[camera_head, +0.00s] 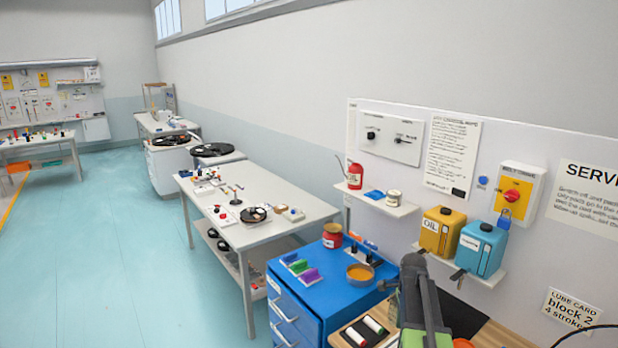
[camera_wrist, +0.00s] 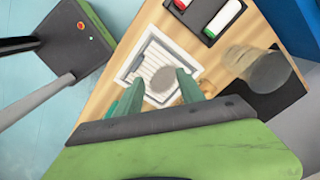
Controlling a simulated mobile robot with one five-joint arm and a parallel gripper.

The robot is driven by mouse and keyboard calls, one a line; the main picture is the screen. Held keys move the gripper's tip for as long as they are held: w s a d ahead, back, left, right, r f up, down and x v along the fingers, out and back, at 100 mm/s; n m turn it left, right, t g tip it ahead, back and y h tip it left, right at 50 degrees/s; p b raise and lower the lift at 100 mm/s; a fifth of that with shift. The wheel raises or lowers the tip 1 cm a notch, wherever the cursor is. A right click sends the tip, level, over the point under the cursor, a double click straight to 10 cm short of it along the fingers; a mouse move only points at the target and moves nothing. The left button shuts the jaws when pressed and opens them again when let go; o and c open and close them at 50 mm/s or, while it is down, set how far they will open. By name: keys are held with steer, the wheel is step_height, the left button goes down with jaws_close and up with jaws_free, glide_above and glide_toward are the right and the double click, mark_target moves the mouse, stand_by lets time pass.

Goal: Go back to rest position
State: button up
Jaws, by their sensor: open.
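My gripper (camera_wrist: 160,88) shows in the wrist view with its two green fingers apart and nothing held between them. Its fingertips point at a small square white tray (camera_wrist: 184,48) with a slatted inside on the wooden bench top (camera_wrist: 128,52). A grey oval thing (camera_wrist: 163,79) shows between the fingertips; I cannot tell its height above the tray. In the head view my green and dark arm (camera_head: 424,312) reaches up at the lower right, in front of the service wall.
A blue cabinet (camera_head: 312,314) stands left of my arm, with a tan bowl (camera_head: 360,274) and a red tin (camera_head: 332,236) on top. A yellow oil can (camera_head: 440,232) and a teal can (camera_head: 480,248) stand on a wall shelf. A dark tray (camera_wrist: 208,30) holds red and green rollers. Floor at left is clear.

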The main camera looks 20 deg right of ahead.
steer(key=w+a+f+n+b, duration=0.15)
steer(key=a+n, duration=0.25)
steer(key=a, duration=0.7)
steer(key=a+f+n+b, duration=0.1)
steer(key=a+f+n, duration=0.15)
steer(key=a, duration=0.75)
steer(key=s+a+n+b, duration=0.1)
steer(key=s+a+n, duration=0.6)
steer(key=n, duration=0.8)
steer(key=a, duration=0.3)
steer(key=shift+a+f, duration=0.15)
steer(key=shift+f, duration=0.15)
